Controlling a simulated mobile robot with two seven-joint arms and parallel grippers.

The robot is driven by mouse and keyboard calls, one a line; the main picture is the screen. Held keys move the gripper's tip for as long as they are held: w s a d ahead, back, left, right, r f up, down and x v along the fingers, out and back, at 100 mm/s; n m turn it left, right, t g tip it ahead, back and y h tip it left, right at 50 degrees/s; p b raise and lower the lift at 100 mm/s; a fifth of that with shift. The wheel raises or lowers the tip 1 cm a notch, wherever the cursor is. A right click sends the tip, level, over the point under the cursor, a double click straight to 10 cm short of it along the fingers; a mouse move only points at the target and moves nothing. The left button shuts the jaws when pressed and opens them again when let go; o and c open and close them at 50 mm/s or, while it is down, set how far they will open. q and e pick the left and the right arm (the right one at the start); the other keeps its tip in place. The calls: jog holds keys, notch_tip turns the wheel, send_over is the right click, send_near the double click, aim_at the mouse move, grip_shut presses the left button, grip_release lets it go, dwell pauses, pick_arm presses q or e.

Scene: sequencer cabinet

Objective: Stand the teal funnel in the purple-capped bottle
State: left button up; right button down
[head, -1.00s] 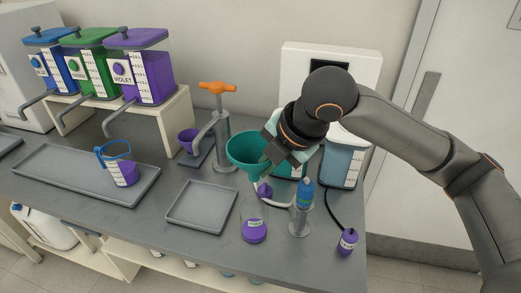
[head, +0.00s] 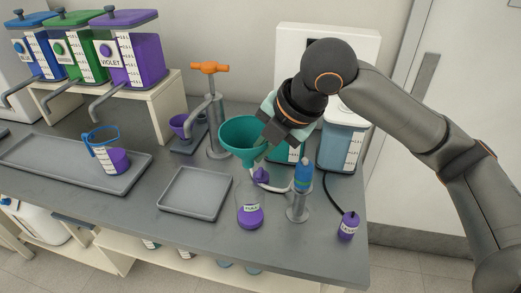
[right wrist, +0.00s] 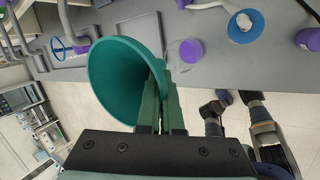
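The teal funnel (head: 240,138) is in the air above the bench, its wide mouth up and tilted. My right gripper (head: 264,148) is shut on the funnel's side; the fingers (right wrist: 158,105) clamp it in the right wrist view, where the funnel (right wrist: 125,70) also shows. A clear bottle with a purple lower part (head: 249,215) stands on the bench below and in front of the funnel, apart from it. A small purple bottle (head: 347,227) with a label stands at the right front. I cannot tell clearly which bottle has the purple cap. My left gripper is not in view.
A blue-topped piece in a grey stand (head: 299,205) and a white hose with a purple end (head: 261,175) are close to the bottle. An empty grey tray (head: 195,192) lies left. A tap with an orange handle (head: 209,69) stands behind.

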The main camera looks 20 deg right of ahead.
aim_at(261, 195)
jog(key=shift+f+b, duration=1)
jog(key=shift+f, duration=1.5)
jog(key=c, duration=1)
grip_release()
jog(key=p+v, duration=0.1)
jog(key=v, duration=1.1)
jog(key=shift+r+p, duration=0.25)
jog(key=shift+p, duration=0.05)
jog(key=shift+s+d, duration=0.1)
jog(key=shift+d, duration=0.05)
